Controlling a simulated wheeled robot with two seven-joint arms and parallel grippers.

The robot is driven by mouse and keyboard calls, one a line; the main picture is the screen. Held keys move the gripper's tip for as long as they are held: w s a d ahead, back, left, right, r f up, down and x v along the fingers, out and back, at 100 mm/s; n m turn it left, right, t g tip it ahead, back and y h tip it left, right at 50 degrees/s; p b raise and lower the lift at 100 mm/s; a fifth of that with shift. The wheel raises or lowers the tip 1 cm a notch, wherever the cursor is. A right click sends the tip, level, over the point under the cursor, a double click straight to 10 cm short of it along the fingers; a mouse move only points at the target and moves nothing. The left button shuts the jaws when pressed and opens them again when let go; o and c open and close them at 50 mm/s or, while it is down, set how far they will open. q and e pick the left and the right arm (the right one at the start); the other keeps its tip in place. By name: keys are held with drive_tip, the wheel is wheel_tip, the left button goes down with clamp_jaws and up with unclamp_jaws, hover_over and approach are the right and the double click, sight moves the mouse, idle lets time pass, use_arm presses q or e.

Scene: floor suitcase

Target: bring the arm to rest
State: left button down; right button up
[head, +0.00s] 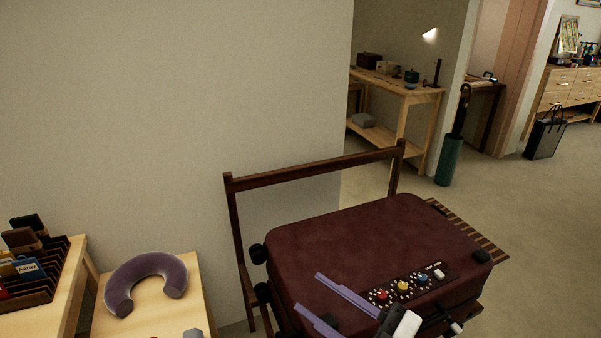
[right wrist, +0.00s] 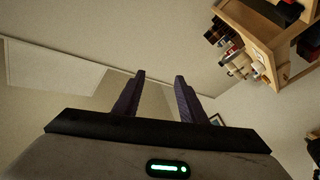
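My right gripper (head: 308,291) is in front of the maroon suitcase (head: 360,235), low in the head view. Its two purple fingers are apart with nothing held between them. The right wrist view also shows the open, empty fingers (right wrist: 160,77), with wall and ceiling beyond. Whether the gripper touches the suitcase I cannot tell. My left gripper is not in view.
The closed suitcase lies on a dark wooden rack (head: 310,170). A panel with coloured knobs (head: 410,286) is near its front. A purple neck pillow (head: 147,280) lies on a light table at left, beside a card rack (head: 38,285). Open floor lies at right.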

drive_tip(key=s+d+f+m+t+h, duration=0.1)
drive_tip(key=s+d+f+m+h, duration=0.1)
drive_tip(key=d+f+m+h, duration=0.5)
drive_tip(key=s+d+f+m+t+h, duration=0.15)
drive_tip(key=d+f+m+h, duration=0.3)
drive_tip(key=f, duration=0.45)
drive_tip(key=s+d+f+m+g+h, duration=0.1)
drive_tip(key=s+f+g, duration=0.4)
drive_tip(key=s+f, duration=0.7)
drive_tip(key=shift+s+d+f+m+g+h, duration=0.2)
drive_tip(key=shift+s+d+m+g+h, duration=0.35)
drive_tip(key=shift+m, duration=0.7)
drive_tip(key=shift+a, duration=0.15)
